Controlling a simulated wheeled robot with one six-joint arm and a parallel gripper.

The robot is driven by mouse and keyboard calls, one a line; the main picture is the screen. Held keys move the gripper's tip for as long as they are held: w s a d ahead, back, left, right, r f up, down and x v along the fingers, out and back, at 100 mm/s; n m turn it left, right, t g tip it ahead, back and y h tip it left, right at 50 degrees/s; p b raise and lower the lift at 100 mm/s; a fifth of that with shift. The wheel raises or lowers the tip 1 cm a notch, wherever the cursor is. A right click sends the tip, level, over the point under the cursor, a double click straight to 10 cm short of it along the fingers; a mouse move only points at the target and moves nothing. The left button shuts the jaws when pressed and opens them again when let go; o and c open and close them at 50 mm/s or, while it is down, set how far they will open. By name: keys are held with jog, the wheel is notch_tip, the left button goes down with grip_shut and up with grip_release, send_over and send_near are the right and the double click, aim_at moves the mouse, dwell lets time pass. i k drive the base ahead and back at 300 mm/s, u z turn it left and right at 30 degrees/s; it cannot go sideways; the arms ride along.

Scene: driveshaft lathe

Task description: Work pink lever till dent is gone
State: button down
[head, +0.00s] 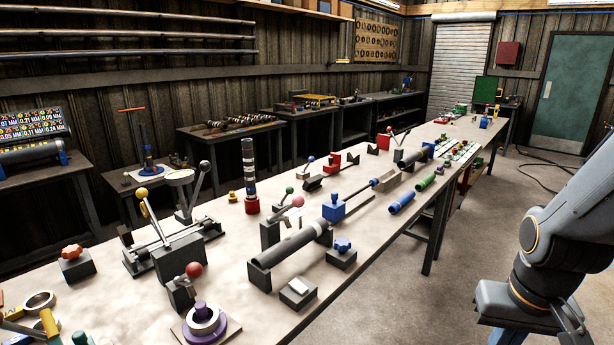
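A pink-knobbed lever (297,201) stands on a dark grey fixture near the middle of the long workbench (120,285). Its fixture is beside a dark tube (290,246) that lies along a cradle. A lever with a green knob (289,190) rises close by, just left of the pink one. I cannot make out a dent on the tube at this size. My arm shows at the right edge, off the bench; my gripper is not in view, and nothing shows it touching the lever.
A red-knobbed lever (194,269), a purple ring stand (202,322) and a yellow-knobbed lever (142,192) stand nearby on the bench. A blue-knobbed block (342,250) sits right of the tube. Open floor (470,220) lies along the bench's right side.

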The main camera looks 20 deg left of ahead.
aim_at(297, 201)
jog(key=u, duration=0.4)
jog(key=i, duration=0.9)
jog(key=u, duration=0.65)
